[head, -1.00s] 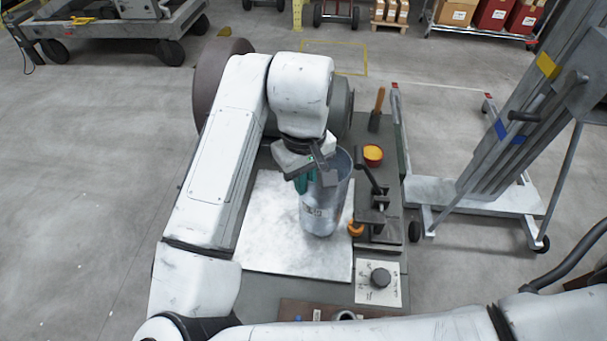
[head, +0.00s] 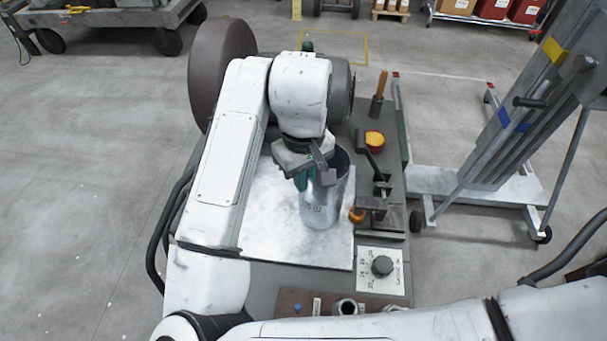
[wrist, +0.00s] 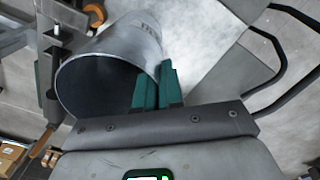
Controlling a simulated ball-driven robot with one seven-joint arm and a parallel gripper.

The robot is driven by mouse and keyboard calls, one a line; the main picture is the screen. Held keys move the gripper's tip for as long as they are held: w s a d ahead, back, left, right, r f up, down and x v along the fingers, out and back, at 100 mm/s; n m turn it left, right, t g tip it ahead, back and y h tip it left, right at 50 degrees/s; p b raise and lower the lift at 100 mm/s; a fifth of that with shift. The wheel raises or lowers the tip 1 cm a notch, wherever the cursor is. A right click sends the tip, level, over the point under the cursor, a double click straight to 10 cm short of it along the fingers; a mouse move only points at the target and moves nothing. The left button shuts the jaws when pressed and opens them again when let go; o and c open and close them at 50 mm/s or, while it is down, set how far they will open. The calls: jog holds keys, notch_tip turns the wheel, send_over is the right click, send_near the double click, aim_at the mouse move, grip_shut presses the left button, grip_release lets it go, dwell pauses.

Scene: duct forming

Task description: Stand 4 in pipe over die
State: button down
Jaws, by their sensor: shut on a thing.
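The pipe (head: 327,200) is a grey metal cylinder with dark markings on its side. It stands roughly upright above the pale metal plate (head: 265,235), open mouth up; I cannot tell whether its foot touches the plate. My gripper (head: 303,181), with green fingers, is shut on the pipe's wall near the rim. In the wrist view the open mouth of the pipe (wrist: 140,45) faces me, and the fingers (wrist: 157,92) pinch its edge, one inside and one outside. Which piece is the die I cannot tell; round hollow metal pieces (head: 346,307) sit on a brown board at the front.
A clamp (head: 374,205) with an orange knob (head: 357,214) stands close right of the pipe. A yellow-filled cup (head: 374,140) and a wooden-handled tool (head: 379,90) lie behind it. A dial plate (head: 381,268) is at front right. A grey lift (head: 490,170) stands right of the bench.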

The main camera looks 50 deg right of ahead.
jog(key=shift+f, duration=0.35)
jog(key=c, duration=1.2)
grip_release()
jog(key=shift+r, duration=0.1)
notch_tip(320, 180, up, 11)
jog(key=shift+f+p, duration=0.15)
jog(key=shift+p, duration=0.3)
jog(key=shift+s+f, duration=0.1)
